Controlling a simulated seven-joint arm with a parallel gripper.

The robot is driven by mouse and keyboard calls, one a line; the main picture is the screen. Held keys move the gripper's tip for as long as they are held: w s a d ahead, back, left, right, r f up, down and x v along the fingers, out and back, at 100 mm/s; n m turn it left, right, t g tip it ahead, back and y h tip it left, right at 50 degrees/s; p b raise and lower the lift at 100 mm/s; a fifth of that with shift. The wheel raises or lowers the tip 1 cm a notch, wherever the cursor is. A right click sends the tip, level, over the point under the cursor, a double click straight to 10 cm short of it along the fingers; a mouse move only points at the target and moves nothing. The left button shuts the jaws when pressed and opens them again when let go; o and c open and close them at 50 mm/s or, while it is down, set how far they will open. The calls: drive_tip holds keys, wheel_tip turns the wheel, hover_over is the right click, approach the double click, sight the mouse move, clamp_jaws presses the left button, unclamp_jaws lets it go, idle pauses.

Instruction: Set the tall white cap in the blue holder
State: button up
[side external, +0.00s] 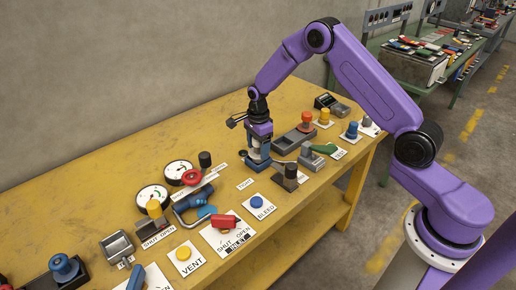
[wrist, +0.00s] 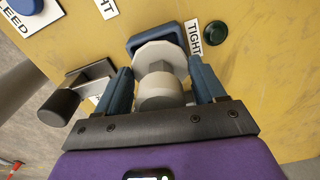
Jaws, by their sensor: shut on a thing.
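My gripper (wrist: 163,88) has its two blue fingers on either side of the tall white cap (wrist: 160,94) and is shut on it. The cap has a round body nearer the camera and a wider angular flange beyond it. The blue holder (wrist: 140,39) shows just past the flange, with its middle hidden behind the cap. I cannot tell whether the cap touches the holder. In the side view my gripper (side external: 257,148) points down low over the table, and the cap is too small to make out there.
A grey block with a black-knobbed lever (wrist: 60,105) stands close left of my gripper in the wrist view. A TIGHT label (wrist: 194,38) lies by the holder. On the yellow table (side external: 120,180), a grey tray (side external: 291,141) and several knobs and gauges stand around.

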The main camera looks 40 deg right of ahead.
drive_tip(key=shift+f, duration=0.35)
drive_tip(key=shift+f, duration=0.35)
drive_tip(key=o, duration=1.4)
drive_tip(key=shift+o, duration=0.2)
drive_tip(key=shift+r, duration=0.1)
